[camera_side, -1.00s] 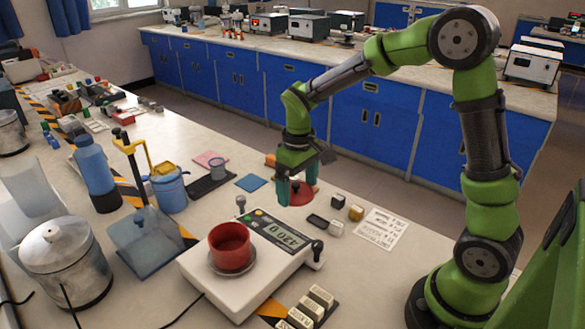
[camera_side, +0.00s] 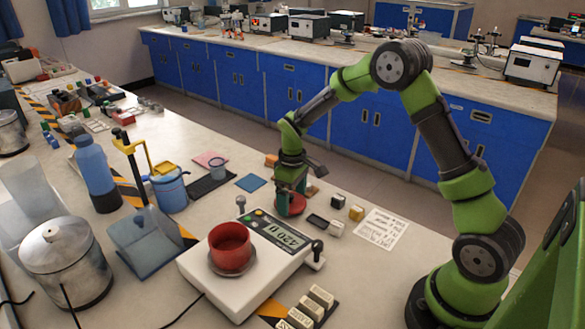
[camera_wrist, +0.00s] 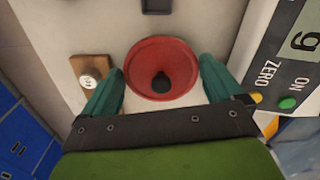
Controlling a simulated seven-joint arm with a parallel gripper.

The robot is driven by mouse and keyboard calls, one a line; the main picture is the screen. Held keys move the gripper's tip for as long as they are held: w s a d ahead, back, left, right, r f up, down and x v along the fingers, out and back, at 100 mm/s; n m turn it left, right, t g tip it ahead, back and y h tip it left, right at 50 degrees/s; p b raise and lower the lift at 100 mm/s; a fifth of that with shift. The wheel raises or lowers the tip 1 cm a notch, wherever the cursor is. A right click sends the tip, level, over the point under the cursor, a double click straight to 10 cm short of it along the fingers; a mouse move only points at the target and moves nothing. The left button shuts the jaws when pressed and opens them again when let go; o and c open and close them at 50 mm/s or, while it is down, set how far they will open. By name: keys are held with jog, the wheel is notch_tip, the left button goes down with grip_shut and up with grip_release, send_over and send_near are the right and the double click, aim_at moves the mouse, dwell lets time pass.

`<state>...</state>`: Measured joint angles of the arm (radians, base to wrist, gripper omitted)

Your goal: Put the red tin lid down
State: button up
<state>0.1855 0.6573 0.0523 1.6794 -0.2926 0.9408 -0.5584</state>
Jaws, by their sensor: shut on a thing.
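The red tin lid (camera_side: 294,206) is a round red disc with a dark knob in its middle. My gripper (camera_side: 291,198) points down and is shut on the lid. In the wrist view the lid (camera_wrist: 150,58) sits between the two teal fingertips of my gripper (camera_wrist: 162,80). The lid is at or just above the white bench top, behind the scale; I cannot tell whether it touches. A red tin (camera_side: 230,245), open at the top, stands on the scale's round pan.
The white scale (camera_side: 215,284) stands close in front of the lid. A dark tray (camera_side: 318,220), small blocks (camera_side: 356,213) and a printed sheet (camera_side: 381,229) lie to the right. A blue square (camera_side: 251,183) lies to the left. A wooden piece with a white knob (camera_wrist: 92,78) is beside the gripper.

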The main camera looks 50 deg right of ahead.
jog(key=shift+f, duration=0.75)
jog(key=shift+f, duration=0.15)
jog(key=o, duration=0.7)
jog(key=shift+c, duration=0.2)
